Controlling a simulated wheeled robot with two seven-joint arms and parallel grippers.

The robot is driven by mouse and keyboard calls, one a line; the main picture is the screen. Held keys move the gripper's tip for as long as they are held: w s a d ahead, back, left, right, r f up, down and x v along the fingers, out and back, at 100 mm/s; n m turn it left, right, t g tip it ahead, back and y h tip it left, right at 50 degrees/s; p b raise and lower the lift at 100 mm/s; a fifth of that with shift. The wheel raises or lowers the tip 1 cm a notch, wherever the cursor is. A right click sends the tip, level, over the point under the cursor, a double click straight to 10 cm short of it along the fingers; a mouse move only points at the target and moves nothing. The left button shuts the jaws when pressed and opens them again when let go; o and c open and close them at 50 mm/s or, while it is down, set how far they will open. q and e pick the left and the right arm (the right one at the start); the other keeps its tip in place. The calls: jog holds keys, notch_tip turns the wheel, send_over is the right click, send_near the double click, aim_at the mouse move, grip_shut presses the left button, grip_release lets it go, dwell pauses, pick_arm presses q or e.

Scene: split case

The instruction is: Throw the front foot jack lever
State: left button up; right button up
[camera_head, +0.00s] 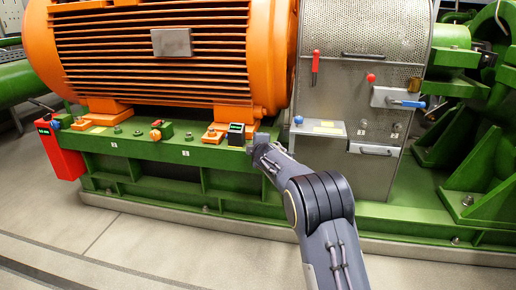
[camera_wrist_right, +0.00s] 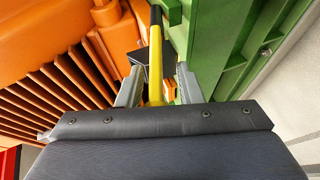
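A yellow lever (camera_wrist_right: 156,62) stands between the two fingers of my right gripper (camera_wrist_right: 158,85) in the right wrist view, with a gap on both sides. The right gripper is open and does not grip it. In the head view this gripper (camera_head: 262,143) is at the front edge of the green base, just right of a small black box with a display (camera_head: 236,134) by the orange motor's foot (camera_head: 214,134). The lever cannot be made out there. My left gripper is in neither view.
Right of my gripper is a perforated guard (camera_head: 355,60) with a red handle (camera_head: 315,67) and a blue-handled latch (camera_head: 400,100). A red box (camera_head: 60,148) stands at left. The floor in front is clear.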

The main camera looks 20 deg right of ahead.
jog(key=d+v, duration=0.1)
jog(key=v, duration=0.6)
jog(key=shift+a, duration=0.45)
